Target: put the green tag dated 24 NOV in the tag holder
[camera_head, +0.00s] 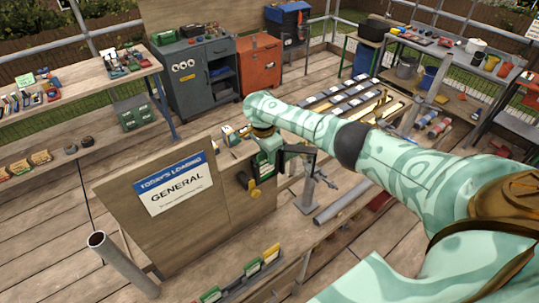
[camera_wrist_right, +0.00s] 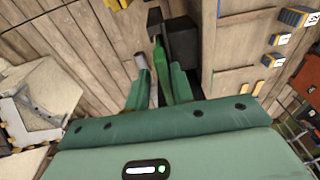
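My right gripper (camera_head: 258,180) is beside the right part of a wooden board, above the deck. It also shows in the right wrist view (camera_wrist_right: 158,72), with two green fingers. A narrow green piece (camera_wrist_right: 160,54) lies between and beyond the fingertips, next to a dark box-like part (camera_wrist_right: 181,42). I cannot tell whether it is the tag or whether the fingers grip it. Several green tags stand in a low rack at the bottom of the head view, among them one green tag (camera_head: 251,267). Their dates are too small to read. My left gripper is not in view.
The wooden board (camera_head: 115,205) carries a "GENERAL" sign (camera_head: 174,183). A grey pipe post (camera_head: 125,265) stands at front left. A yellow and black piece (camera_head: 255,194) is by the gripper. Shelves, a grey cabinet (camera_head: 190,85) and an orange cabinet (camera_head: 259,68) stand behind.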

